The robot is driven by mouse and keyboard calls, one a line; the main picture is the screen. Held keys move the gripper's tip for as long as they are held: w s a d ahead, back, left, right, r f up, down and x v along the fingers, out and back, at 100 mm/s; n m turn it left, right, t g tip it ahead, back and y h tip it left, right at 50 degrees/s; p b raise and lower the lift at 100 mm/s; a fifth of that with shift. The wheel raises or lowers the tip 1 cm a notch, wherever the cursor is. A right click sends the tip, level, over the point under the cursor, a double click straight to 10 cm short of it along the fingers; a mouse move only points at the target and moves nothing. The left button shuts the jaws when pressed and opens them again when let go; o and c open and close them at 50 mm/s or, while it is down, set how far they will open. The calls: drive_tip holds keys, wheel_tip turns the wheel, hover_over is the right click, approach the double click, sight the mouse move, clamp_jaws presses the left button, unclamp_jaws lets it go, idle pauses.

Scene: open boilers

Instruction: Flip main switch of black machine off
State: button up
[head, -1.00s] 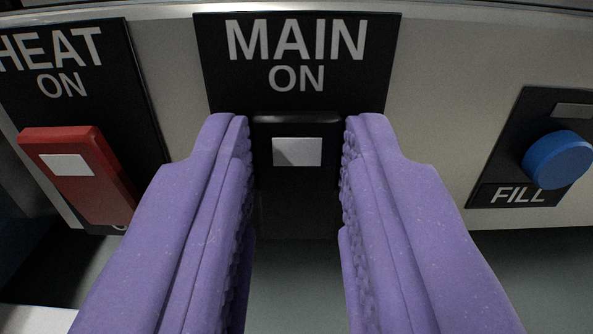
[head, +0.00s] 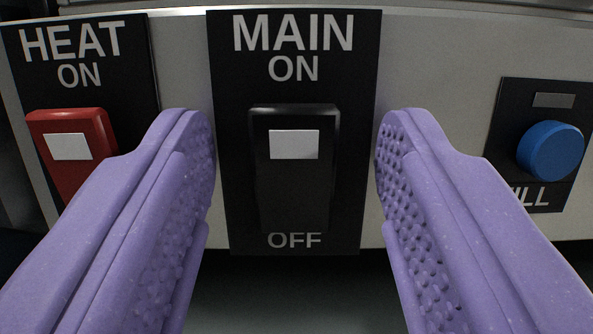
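The main switch (head: 294,190) is a black rocker with a white rectangle on its upper part. It sits on a black plate (head: 294,90) marked MAIN, with ON above the rocker and OFF below it. The rocker's upper end looks raised toward me. My gripper (head: 294,142) has two purple, studded fingers spread wide, one on each side of the switch. The gripper is open and empty, with visible gaps between both fingers and the rocker.
A red HEAT switch (head: 72,150) is on the left, partly hidden by my left finger. A blue FILL button (head: 550,150) is on the right, its label partly covered by my right finger. The light panel (head: 440,70) between the controls is flat. A dark area lies below.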

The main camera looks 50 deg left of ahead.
drive_tip(key=p+v, duration=0.1)
drive_tip(key=v, duration=0.6)
drive_tip(key=shift+s+d+p, duration=0.2)
drive_tip(key=shift+d+p, duration=0.1)
drive_tip(key=shift+p, duration=0.05)
drive_tip(key=shift+f, duration=0.1)
